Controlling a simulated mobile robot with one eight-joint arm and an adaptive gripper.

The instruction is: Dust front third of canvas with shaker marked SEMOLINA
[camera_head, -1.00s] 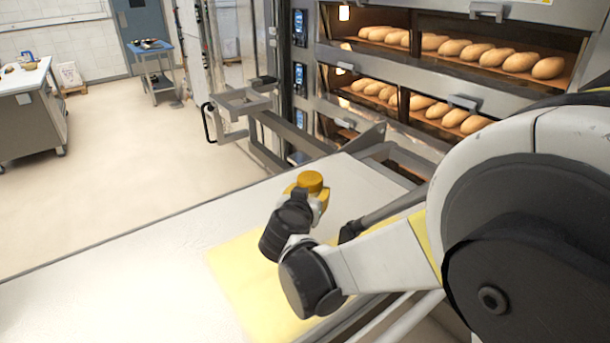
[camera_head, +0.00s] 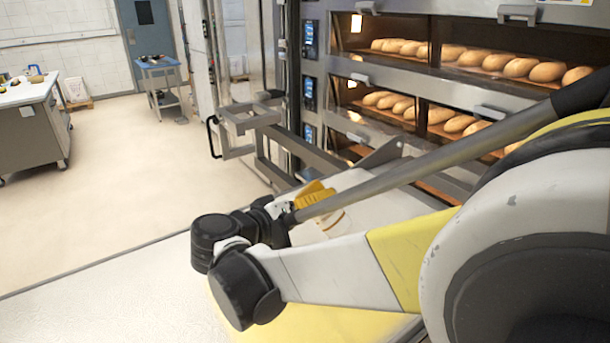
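A shaker with an orange-yellow cap (camera_head: 315,195) and a pale body is at my gripper (camera_head: 289,208), beyond the forearm. It looks tilted, and my arm covers part of it. No lettering on it can be read. The gripper appears shut on the shaker, but its fingertips are mostly hidden. A pale yellow sheet, seemingly the canvas (camera_head: 300,325), lies under my arm at the bottom of the view. The arm hides much of it, and I cannot make out any dusting on it.
The white worktop (camera_head: 110,300) is clear at the left. Deck ovens with loaves (camera_head: 470,58) stand behind, with a metal frame (camera_head: 250,125) beside them. A steel table (camera_head: 35,115) and a blue cart (camera_head: 160,80) stand farther off on open floor.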

